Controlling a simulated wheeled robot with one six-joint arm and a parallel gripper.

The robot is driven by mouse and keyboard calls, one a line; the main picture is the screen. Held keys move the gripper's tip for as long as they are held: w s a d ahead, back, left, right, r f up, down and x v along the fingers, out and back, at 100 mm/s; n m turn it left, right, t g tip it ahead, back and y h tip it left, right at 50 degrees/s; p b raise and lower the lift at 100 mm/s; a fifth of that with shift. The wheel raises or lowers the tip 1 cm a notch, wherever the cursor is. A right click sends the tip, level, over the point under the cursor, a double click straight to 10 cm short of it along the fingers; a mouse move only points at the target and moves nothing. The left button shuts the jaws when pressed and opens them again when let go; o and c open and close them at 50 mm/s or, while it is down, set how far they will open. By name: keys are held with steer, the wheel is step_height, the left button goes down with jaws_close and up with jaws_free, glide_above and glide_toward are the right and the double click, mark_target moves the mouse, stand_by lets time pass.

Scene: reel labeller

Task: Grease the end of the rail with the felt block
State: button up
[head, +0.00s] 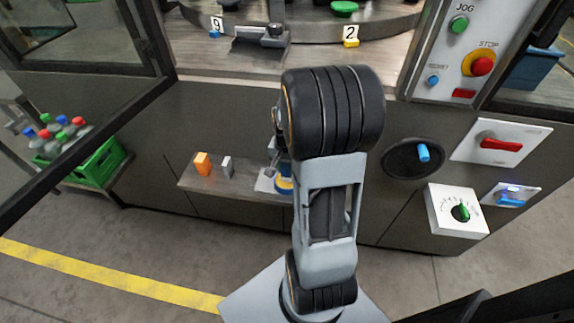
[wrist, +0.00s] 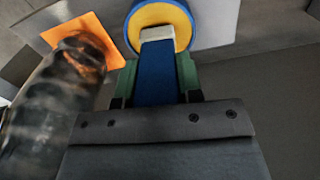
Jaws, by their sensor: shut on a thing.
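My gripper (wrist: 155,85) has green fingers shut on a blue bar (wrist: 155,78) with a pale block at its far end, which looks like the felt block (wrist: 157,34). The pale end overlaps a round yellow-and-blue tin (wrist: 160,12) in the wrist view; I cannot tell whether they touch. In the head view, the tin (head: 284,186) shows partly behind my arm, at the right part of the small shelf. I cannot pick out the rail end with certainty.
A green crate of bottles (head: 97,162) stands at left. A dark round dial with a blue handle (head: 423,153) and a red switch (head: 500,144) are on the panel at right.

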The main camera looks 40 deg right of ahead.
steer(key=shift+f, duration=0.55)
stand_by(1.1)
step_height(320, 180, up, 7)
steer(key=p, duration=0.5)
steer(key=shift+r+p, duration=0.1)
steer(key=shift+p, duration=0.2)
stand_by(0.8)
steer(key=w+a+f+n+p, duration=0.2)
steer(key=w+a+n+p, duration=0.25)
steer(key=w+n, duration=0.3)
steer(key=a+f+n+p, duration=0.3)
steer(key=a+p, duration=0.1)
steer(key=a, duration=0.8)
steer(key=shift+f, duration=0.3)
